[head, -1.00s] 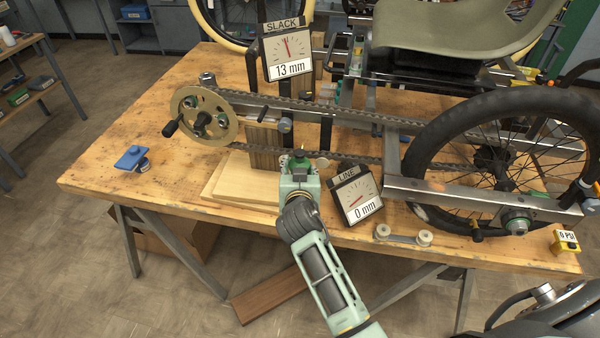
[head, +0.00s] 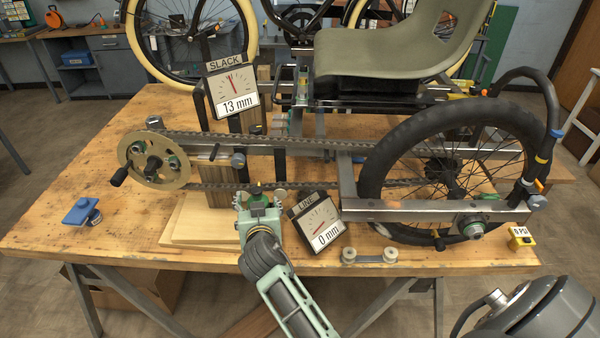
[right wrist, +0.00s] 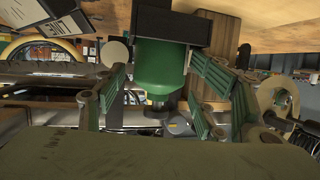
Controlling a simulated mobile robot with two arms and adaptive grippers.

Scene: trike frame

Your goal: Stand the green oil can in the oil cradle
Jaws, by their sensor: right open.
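The green oil can (head: 255,198) is at the front of the bench, partly hidden behind my right gripper (head: 257,211). In the right wrist view, which looks upside down, the green can (right wrist: 160,66) is upright between the ribbed green finger pads of my right gripper (right wrist: 160,82). The fingers are spread, with visible gaps at the can's sides. A black block-like holder (right wrist: 168,22) is at the can's base and looks like the oil cradle; I cannot tell how deep the can sits in it. My left gripper is out of view.
The LINE gauge (head: 318,225) stands close to the right of the gripper. A wooden board (head: 190,228) and a crank with chain (head: 152,160) are to its left. The trike wheel (head: 400,135) is at the right. The left front of the bench (head: 60,240) is mostly clear.

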